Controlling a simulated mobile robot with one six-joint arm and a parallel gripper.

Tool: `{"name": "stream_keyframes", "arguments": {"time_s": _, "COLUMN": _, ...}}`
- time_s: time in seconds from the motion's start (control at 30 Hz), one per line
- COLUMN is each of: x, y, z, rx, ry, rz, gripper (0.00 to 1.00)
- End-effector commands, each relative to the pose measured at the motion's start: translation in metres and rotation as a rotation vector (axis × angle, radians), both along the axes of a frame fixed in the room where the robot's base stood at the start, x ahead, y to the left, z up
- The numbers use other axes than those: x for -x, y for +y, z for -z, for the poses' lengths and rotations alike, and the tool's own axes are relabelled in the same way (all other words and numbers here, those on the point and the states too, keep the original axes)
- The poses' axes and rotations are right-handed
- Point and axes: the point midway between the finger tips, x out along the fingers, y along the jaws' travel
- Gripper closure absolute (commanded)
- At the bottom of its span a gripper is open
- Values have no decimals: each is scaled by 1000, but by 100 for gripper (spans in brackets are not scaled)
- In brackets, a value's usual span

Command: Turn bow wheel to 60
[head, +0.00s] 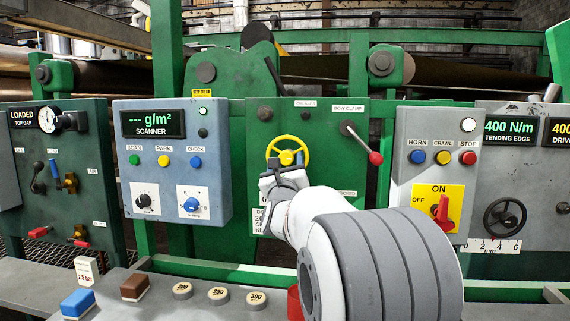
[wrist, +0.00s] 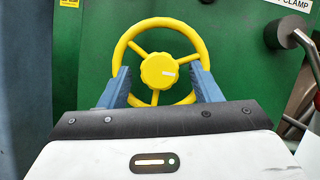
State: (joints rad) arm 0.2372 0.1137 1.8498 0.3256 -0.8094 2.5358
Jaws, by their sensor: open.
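My gripper (wrist: 159,80) is open, with one blue finger on each side of the hub at the wheel's lower half. The fingers overlap the lower rim in the picture; I cannot tell whether they touch it. In the head view my gripper (head: 287,172) is just below the hub and hides part of the lower rim. The wheel's scale is mostly hidden.
The bow clamp lever (head: 360,143) with a red knob is right of the wheel. The scanner box (head: 172,160) stands left, and a grey box with an ON/OFF switch (head: 440,208) right. Weights and blocks lie on the front ledge (head: 150,300).

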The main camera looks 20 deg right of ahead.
Motion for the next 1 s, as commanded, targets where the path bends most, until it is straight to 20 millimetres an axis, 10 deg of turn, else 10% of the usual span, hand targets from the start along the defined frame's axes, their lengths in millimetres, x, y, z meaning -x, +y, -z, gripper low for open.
{"name": "stream_keyframes", "arguments": {"time_s": 0.67, "x": 0, "y": 1, "z": 0, "rx": 0, "ry": 0, "rz": -1, "gripper": 86}}
{"name": "stream_keyframes", "arguments": {"time_s": 1.0, "x": 0, "y": 1, "z": 3, "rx": 42, "ry": 27, "rz": -3, "gripper": 87}}
